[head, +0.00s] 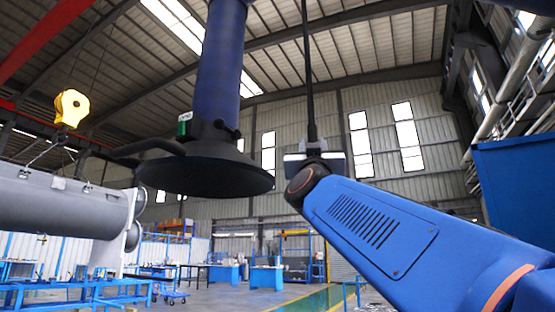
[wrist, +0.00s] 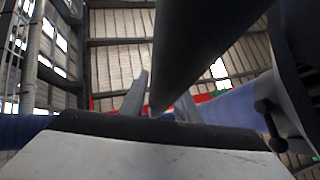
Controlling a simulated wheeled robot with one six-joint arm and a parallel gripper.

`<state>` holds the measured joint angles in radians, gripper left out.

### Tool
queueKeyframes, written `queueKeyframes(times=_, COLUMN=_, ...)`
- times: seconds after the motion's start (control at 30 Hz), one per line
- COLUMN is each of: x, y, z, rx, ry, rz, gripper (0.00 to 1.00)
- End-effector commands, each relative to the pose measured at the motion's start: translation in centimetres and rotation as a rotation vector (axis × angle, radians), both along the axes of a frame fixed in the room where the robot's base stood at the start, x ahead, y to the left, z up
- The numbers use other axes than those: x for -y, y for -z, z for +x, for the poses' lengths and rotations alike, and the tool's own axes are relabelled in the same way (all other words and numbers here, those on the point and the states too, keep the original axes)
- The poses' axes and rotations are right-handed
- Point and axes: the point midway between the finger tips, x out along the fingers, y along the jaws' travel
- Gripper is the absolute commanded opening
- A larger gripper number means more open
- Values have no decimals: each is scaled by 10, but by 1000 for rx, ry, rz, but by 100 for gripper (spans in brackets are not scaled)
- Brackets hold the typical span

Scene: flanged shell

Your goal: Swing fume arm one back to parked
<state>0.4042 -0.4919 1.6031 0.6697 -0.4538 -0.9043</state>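Fume arm one shows in the head view as a thick blue tube (head: 222,55) ending in a wide black hood (head: 205,170). A dark curved handle (head: 150,148) sticks out at the hood's left, and a small green tag (head: 184,124) sits above it. My gripper (head: 316,150) is to the right of the hood, apart from it and its handle. In the wrist view its two fingers (wrist: 158,100) stand apart. A dark rod (wrist: 205,45) runs down between or in front of them; contact cannot be told. A dark round part with a knob (wrist: 265,106) shows at the right.
In the head view a thin black rod (head: 307,75) rises above my gripper. A grey cylindrical shell (head: 60,205) lies at the left, below a yellow hoist hook (head: 71,108). A blue panel (head: 515,185) stands at the right. Blue benches (head: 266,276) are far back on open floor.

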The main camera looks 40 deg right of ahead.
Motion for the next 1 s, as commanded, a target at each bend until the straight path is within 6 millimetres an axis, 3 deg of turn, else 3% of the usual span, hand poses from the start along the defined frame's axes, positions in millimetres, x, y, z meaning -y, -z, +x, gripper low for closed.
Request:
queueKeyframes(times=0.47, x=-5, y=5, z=-4, rx=-1, ry=-1, rz=0, gripper=39)
queueKeyframes(times=1.0, x=-44, y=60, z=-42, rx=2, ry=-4, rz=0, gripper=39)
